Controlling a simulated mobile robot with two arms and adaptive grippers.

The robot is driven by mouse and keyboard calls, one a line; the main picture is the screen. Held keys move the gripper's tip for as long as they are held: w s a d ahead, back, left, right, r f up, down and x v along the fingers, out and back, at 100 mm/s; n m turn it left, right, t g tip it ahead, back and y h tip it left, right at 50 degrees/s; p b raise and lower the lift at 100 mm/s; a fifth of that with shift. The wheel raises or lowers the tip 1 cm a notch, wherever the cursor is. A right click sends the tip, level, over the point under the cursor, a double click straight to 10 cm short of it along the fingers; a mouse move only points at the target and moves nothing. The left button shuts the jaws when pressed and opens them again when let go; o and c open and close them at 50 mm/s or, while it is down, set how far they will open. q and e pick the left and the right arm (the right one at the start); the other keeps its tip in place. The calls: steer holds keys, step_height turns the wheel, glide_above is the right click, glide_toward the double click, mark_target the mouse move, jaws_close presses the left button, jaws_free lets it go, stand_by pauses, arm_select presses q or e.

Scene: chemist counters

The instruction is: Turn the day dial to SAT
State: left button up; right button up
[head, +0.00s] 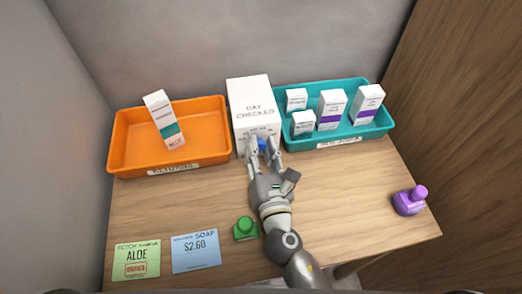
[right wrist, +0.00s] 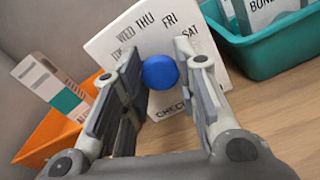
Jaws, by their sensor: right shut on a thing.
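The day dial's blue knob (head: 262,145) sits on the front of a white box (head: 250,98) marked "DAY CHECKED", at the back middle of the counter. My right gripper (head: 260,149) is shut on the blue knob, one finger on each side. In the right wrist view, the knob (right wrist: 160,72) shows between the fingers of my right gripper (right wrist: 158,78). WED, THU, FRI and SAT (right wrist: 189,39) are readable on the box face around the knob; other labels are partly hidden. I cannot see which day the dial points to. My left gripper is not in view.
An orange RETURNS tray (head: 120,145) with an aloe carton (head: 164,118) stands left of the box. A teal tray (head: 378,127) with several cartons stands right. A green button piece (head: 245,228), two cards (head: 136,259) and a purple piece (head: 408,201) lie nearer the front.

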steer(key=shift+m+b, duration=0.35)
steer(key=shift+m, duration=0.95)
steer(key=o, duration=1.1)
steer(key=shift+c, duration=0.2)
steer(key=s, duration=0.4)
steer(key=s+d, duration=0.1)
steer(key=s, duration=0.3)
steer(key=s+d, duration=0.1)
steer(key=s, duration=0.2)
steer(key=shift+s+d, duration=0.2)
steer(key=shift+s, duration=0.2)
